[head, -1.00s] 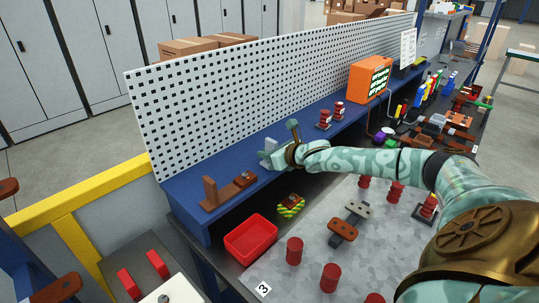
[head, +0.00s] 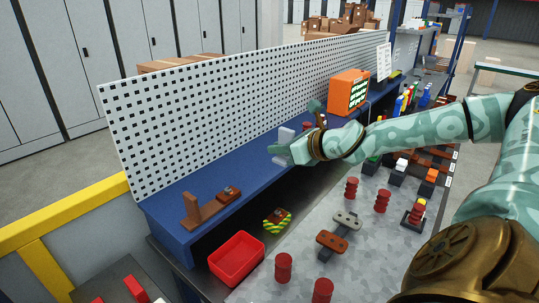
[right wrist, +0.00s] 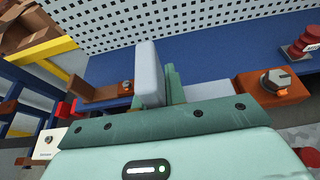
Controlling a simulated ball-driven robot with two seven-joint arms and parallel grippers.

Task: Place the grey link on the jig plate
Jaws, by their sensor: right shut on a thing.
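My right gripper (head: 285,153) is shut on the pale grey link (head: 286,135) and holds it over the blue shelf. In the right wrist view the link shows as an upright grey plate (right wrist: 149,74) beside a teal finger, with a grey part right of the finger. A brown block with a grey knob (right wrist: 272,88) shows beside it; I cannot tell if they are joined. A brown L-shaped piece with a knobbed block (head: 205,208) stands on the shelf's near end. I cannot tell which surface is the jig plate. My left gripper is not in view.
The blue shelf (head: 245,170) has bare room left of my gripper, with a pegboard (head: 230,90) behind. Below are a red tray (head: 236,259), a striped block (head: 277,221), a two-holed grey bar (head: 347,219) and several red cylinders (head: 283,267). An orange box (head: 348,92) stands farther along.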

